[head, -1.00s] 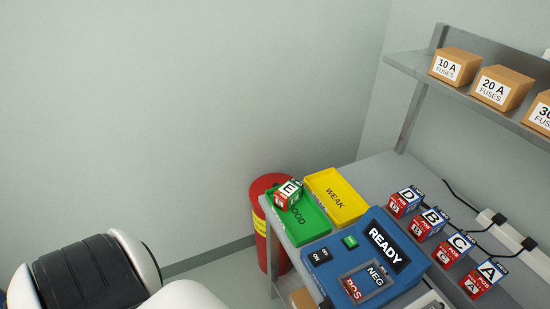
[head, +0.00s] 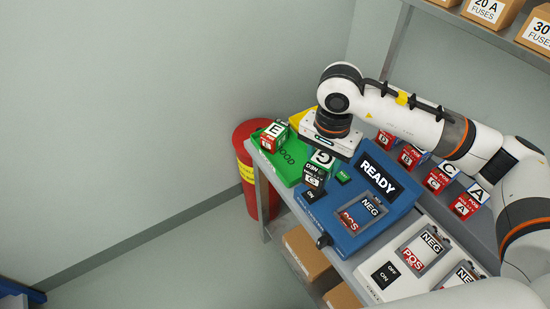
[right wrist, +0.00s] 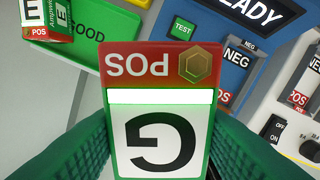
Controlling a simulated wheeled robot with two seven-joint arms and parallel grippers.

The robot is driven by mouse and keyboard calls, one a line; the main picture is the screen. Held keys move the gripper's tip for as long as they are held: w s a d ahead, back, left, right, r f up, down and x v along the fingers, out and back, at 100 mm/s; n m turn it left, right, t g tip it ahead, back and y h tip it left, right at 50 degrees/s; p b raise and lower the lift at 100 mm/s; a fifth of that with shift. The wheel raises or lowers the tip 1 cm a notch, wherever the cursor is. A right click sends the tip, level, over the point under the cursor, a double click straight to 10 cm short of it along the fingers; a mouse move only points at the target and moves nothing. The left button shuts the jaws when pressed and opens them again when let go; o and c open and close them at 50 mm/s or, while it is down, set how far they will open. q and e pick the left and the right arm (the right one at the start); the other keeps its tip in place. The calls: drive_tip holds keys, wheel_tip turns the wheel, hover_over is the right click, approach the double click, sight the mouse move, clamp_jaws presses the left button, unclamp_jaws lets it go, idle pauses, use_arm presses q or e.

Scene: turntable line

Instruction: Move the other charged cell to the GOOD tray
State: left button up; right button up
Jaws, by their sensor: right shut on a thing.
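Cell G (head: 322,158) is held in my right gripper (head: 328,148), near the front right edge of the green GOOD tray (head: 285,176) and beside the blue tester. In the right wrist view, cell G (right wrist: 160,140) sits between both green fingers, its red POS end away from me and a lit bar across its face. Whether it touches anything below cannot be told. Cell E (head: 273,135) stands in the GOOD tray's left part and shows in part in the right wrist view (right wrist: 50,20). My left gripper is out of view.
The blue tester (head: 345,238) reads READY and its slot looks empty. The yellow WEAK tray (head: 297,118) is mostly hidden behind my right wrist. Cells D, B, C and A (head: 466,204) stand at the right. A white charger (head: 400,285) is in front.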

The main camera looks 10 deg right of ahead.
drive_tip(key=w+a+f+m+b, duration=0.1)
drive_tip(key=w+f+m+b, duration=0.15)
drive_tip(key=w+m, duration=0.5)
drive_tip(key=m+b, duration=0.4)
drive_tip(key=m, duration=1.1)
approach(296, 167)
wheel_tip(296, 167, down, 4)
drive_tip(key=shift+w+a+f+p, duration=0.1)
drive_tip(key=shift+w+p, duration=0.05)
drive_tip(key=shift+p, duration=0.35)
drive_tip(key=shift+f, duration=0.35)
drive_tip(key=shift+f, duration=0.2)
drive_tip(key=o, duration=1.4)
